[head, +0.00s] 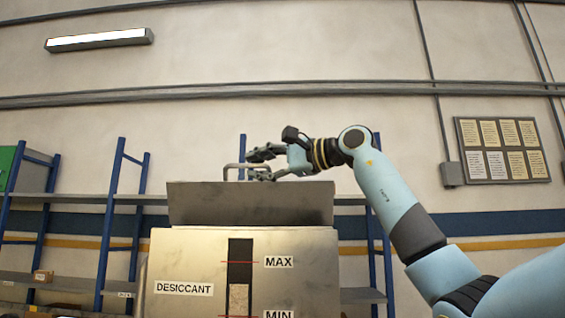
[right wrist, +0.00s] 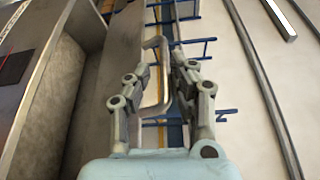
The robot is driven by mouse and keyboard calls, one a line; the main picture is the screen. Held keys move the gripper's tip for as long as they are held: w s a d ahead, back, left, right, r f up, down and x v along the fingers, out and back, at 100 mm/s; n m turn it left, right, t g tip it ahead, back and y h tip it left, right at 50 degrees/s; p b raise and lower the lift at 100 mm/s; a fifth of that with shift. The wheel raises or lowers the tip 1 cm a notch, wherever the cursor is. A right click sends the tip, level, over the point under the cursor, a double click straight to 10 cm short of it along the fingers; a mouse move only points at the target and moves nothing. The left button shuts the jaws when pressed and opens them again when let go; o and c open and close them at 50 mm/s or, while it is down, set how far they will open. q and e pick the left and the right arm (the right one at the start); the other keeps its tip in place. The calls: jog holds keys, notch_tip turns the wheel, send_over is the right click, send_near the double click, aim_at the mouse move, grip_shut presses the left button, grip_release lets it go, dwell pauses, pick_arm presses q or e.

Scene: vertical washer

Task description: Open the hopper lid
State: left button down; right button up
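The hopper (head: 190,262) is a grey metal box with a DESICCANT label and a window marked MAX and MIN. Its lid (head: 250,204) is raised and stands steeply tilted above the box. The lid also shows edge-on in the right wrist view (right wrist: 108,90), with the hopper's inside open to its left. A bent metal handle (right wrist: 160,80) is on the lid and also shows in the head view (head: 228,172). My right gripper (head: 255,164) is open at the handle. Its fingers are apart, with the handle between them. My left gripper is out of view.
Blue-framed shelves (head: 108,225) stand behind the hopper along the wall. A notice board (head: 502,150) hangs on the wall at the right. A lamp (head: 99,40) is high at the left.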

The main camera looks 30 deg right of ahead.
jog(key=v, duration=0.9)
jog(key=shift+d, duration=0.1)
